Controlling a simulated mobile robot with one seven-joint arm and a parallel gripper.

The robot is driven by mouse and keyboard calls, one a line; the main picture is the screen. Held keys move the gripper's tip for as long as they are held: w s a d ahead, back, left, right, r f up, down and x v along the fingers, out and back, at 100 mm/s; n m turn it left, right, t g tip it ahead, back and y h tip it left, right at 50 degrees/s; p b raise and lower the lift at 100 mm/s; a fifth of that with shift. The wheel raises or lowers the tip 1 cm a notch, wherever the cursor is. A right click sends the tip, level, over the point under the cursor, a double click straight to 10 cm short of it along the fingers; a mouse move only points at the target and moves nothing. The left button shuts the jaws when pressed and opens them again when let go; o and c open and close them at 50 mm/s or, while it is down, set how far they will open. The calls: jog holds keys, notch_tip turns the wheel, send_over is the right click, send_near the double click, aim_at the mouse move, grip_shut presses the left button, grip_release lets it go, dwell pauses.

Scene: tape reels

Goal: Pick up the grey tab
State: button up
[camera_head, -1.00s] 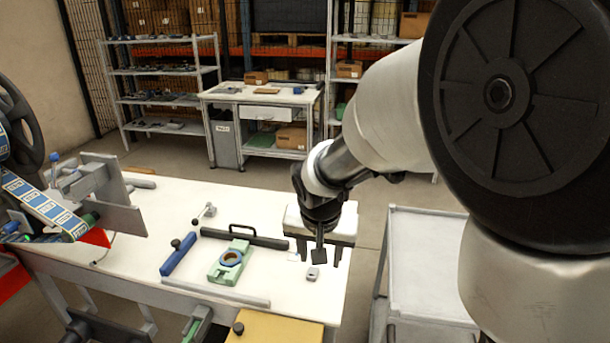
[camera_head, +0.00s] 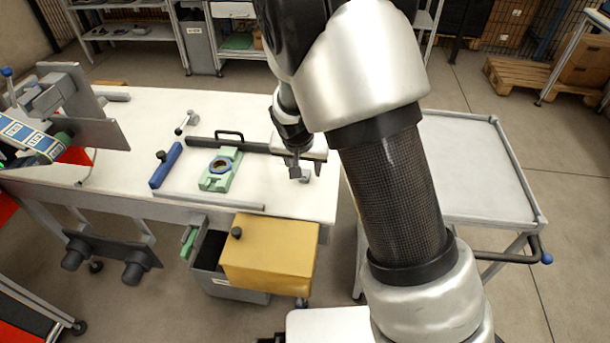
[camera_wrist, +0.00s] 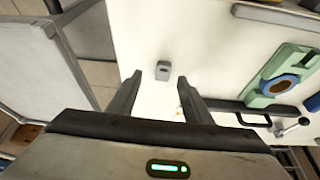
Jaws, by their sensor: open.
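The grey tab (camera_wrist: 163,71) is a small block with a dark mark on its top, lying on the white tabletop. In the wrist view it appears between and just beyond the fingertips of my open gripper (camera_wrist: 159,79), with white table showing on both sides of it. Its height below the fingers is hard to tell. In the head view my gripper (camera_head: 304,170) is over the table's right end, and the grey tab (camera_head: 305,176) shows small and partly hidden beside the fingers. Nothing is held.
A green fixture (camera_head: 221,170) with a blue-rimmed ring stands left of my gripper. A dark bar (camera_head: 232,143) with a handle, a blue bar (camera_head: 166,165) and a grey strip (camera_head: 210,200) lie nearby. A grey cart (camera_head: 470,155) stands right of the table.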

aim_at(304, 177)
jog(key=x, duration=0.5)
jog(key=shift+w+a+f, duration=0.3)
jog(key=c, duration=1.1)
